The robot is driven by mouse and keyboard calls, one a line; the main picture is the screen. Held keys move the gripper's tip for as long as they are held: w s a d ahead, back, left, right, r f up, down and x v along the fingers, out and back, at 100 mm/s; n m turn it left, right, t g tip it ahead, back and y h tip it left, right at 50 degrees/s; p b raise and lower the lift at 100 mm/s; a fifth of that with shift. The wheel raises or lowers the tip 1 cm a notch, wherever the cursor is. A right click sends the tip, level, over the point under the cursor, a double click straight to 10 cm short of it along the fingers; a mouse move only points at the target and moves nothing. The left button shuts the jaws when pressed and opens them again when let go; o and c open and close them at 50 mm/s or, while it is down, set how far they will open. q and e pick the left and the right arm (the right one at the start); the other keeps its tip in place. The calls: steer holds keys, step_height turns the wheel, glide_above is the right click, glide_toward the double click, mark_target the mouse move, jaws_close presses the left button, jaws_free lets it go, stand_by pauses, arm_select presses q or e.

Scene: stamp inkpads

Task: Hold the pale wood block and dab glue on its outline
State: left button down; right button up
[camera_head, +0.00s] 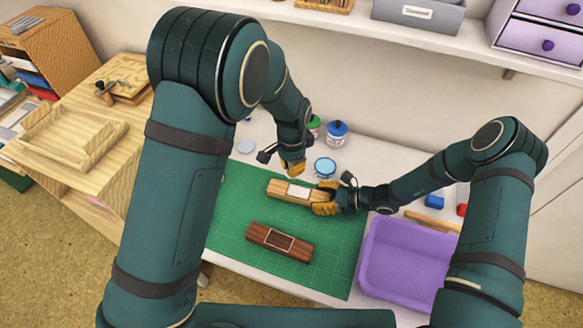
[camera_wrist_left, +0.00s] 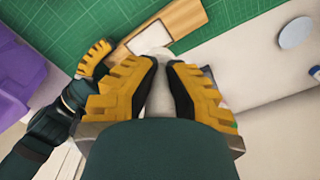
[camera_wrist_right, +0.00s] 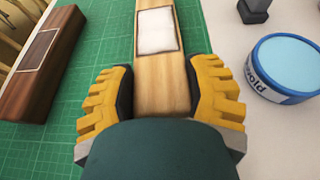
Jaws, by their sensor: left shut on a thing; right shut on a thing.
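The pale wood block (camera_head: 289,191) lies over the green mat. Its top bears a white rectangle with a dark outline, clear in the right wrist view (camera_wrist_right: 157,32). My right gripper (camera_head: 325,200) is shut on the block's near end, fingers on both sides (camera_wrist_right: 163,95). My left gripper (camera_head: 292,168) is just above and behind the block, shut on a pale whitish thing (camera_wrist_left: 158,54), mostly hidden between its fingers. I cannot tell whether that thing touches the block.
A dark wood block (camera_head: 279,242) with a framed rectangle lies on the green cutting mat (camera_head: 232,205). A purple bin (camera_head: 408,262) stands at right. Blue-lidded (camera_head: 337,131) and green (camera_head: 314,126) jars and a pale disc (camera_head: 246,147) are behind the mat.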

stand_by(0.3)
steer(key=o, duration=1.4)
steer(key=shift+c, duration=0.2)
steer(key=v, duration=1.2)
steer(key=shift+s, duration=0.1)
